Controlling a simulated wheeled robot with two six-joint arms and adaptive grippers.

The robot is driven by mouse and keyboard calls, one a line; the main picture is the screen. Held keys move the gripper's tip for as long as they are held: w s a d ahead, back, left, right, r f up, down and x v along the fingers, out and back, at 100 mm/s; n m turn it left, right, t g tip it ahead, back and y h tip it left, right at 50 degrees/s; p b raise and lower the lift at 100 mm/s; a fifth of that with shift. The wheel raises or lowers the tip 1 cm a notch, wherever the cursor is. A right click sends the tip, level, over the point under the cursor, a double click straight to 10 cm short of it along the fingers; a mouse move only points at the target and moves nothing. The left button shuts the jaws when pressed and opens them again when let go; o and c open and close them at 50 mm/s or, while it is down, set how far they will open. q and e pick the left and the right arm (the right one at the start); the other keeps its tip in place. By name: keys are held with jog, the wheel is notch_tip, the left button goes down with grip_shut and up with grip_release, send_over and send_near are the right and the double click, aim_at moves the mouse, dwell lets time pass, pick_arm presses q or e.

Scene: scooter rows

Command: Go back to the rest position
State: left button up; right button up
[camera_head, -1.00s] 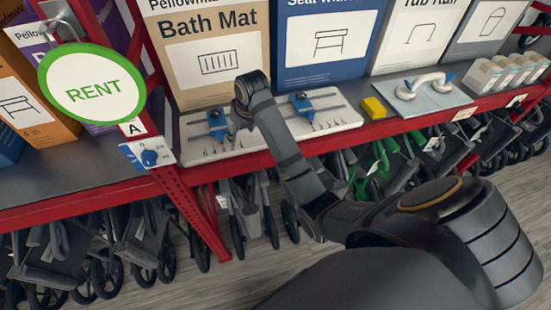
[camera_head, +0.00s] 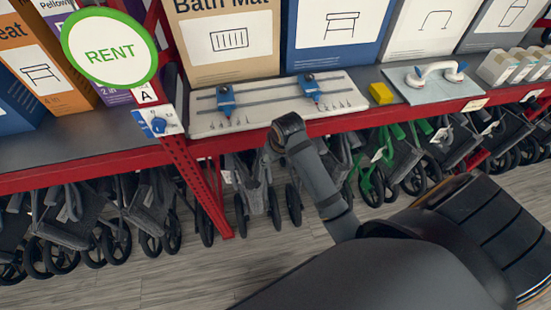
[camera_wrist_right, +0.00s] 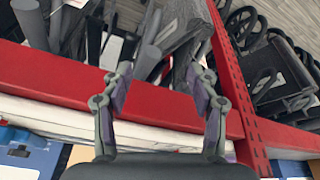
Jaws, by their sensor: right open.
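My right arm (camera_head: 325,185) reaches in from the lower right in the head view. Its wrist end is in front of the shelf's red front edge, below the white board with two blue sliders (camera_head: 267,104). The right gripper's fingers are hidden in the head view. In the right wrist view my right gripper (camera_wrist_right: 160,90) is open, with nothing between its fingers. The red shelf edge (camera_wrist_right: 165,105) lies beyond the fingers there. My left gripper is not in view.
The red shelf edge (camera_head: 75,180) runs across the view, with a red upright (camera_head: 200,185) left of my arm. Folded scooters or walkers (camera_head: 75,225) stand below. A yellow block (camera_head: 381,93), a board with a grab handle (camera_head: 430,82) and boxes (camera_head: 224,40) are on the shelf. Bare floor (camera_head: 190,275) shows below.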

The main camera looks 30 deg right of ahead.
jog(key=shift+w+f, duration=0.1)
dwell(0.4)
jog(key=s, duration=1.6)
notch_tip(320, 180, down, 29)
jog(key=s+d+g+b, duration=0.1)
jog(key=s+d+b, duration=0.15)
jog(key=b, duration=0.25)
jog(key=s+d+f+m+g+b, duration=0.1)
jog(key=s+f+b, duration=0.2)
jog(key=s+f, duration=1.5)
notch_tip(320, 180, down, 5)
jog(key=shift+s+d+r+g+h+b, duration=0.2)
jog(key=shift+s+d+g+h+b, duration=0.1)
jog(key=shift+s+d, duration=0.1)
